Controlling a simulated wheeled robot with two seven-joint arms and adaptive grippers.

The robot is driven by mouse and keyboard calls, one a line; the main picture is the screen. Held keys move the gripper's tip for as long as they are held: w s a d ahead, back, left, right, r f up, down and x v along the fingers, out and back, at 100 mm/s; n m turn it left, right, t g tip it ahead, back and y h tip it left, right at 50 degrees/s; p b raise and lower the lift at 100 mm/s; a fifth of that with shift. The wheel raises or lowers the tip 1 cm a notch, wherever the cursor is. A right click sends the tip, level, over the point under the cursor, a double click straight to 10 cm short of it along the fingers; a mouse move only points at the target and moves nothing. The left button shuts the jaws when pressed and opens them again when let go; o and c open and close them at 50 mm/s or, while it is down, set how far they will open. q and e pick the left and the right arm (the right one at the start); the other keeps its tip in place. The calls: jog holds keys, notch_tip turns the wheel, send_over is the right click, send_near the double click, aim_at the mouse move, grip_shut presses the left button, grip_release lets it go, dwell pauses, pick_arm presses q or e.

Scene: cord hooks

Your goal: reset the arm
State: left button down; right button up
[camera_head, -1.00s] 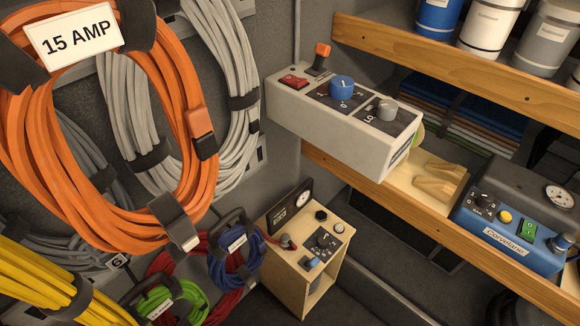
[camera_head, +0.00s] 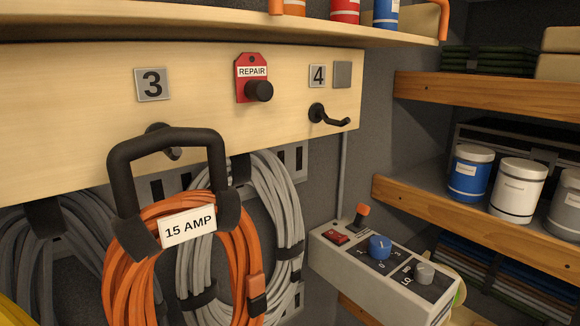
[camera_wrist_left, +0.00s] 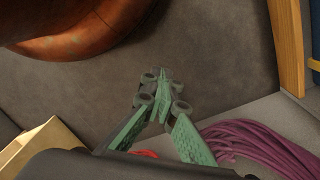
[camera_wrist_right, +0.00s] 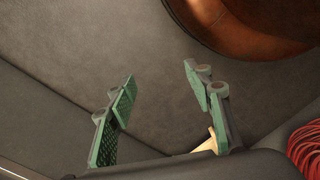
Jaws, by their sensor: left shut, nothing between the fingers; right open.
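My left gripper (camera_wrist_left: 160,92) shows in the left wrist view with its green fingers shut and nothing between them. My right gripper (camera_wrist_right: 160,85) shows in the right wrist view with its fingers spread apart and empty. Neither gripper shows in the head view. An orange cord coil (camera_head: 125,275) with a black handle (camera_head: 165,140) and a "15 AMP" label (camera_head: 188,226) hangs in front of hook 3 (camera_head: 160,132); the exact contact with the hook is partly hidden. Hook 4 (camera_head: 330,116) is bare.
A wooden board (camera_head: 60,110) carries the hooks and a red REPAIR tag (camera_head: 252,75). Grey cords (camera_head: 270,200) hang behind the orange one. A grey control box (camera_head: 375,270) juts out at right. Shelves with paint cans (camera_head: 518,190) stand further right. A purple coil (camera_wrist_left: 265,145) lies near the left gripper.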

pick_arm(q)
jog(key=s+a+f+p, duration=0.2)
jog(key=s+f+p, duration=0.2)
jog(key=s+p, duration=0.4)
jog(key=s+a+f+p, duration=0.3)
jog(key=s+f+p, duration=0.2)
jog(key=s+p, duration=0.3)
jog(key=shift+s+a+m+y+p, duration=0.3)
jog(key=shift+p, duration=0.3)
pick_arm(e)
jog(key=s+d+f, duration=0.2)
jog(key=s+f, duration=0.2)
jog(key=s, duration=0.4)
jog(key=s+d+f, duration=0.3)
jog(key=s+f, duration=0.2)
jog(key=s, duration=0.3)
jog(key=shift+s+d+n+h, duration=0.3)
jog(key=shift+s, duration=0.05)
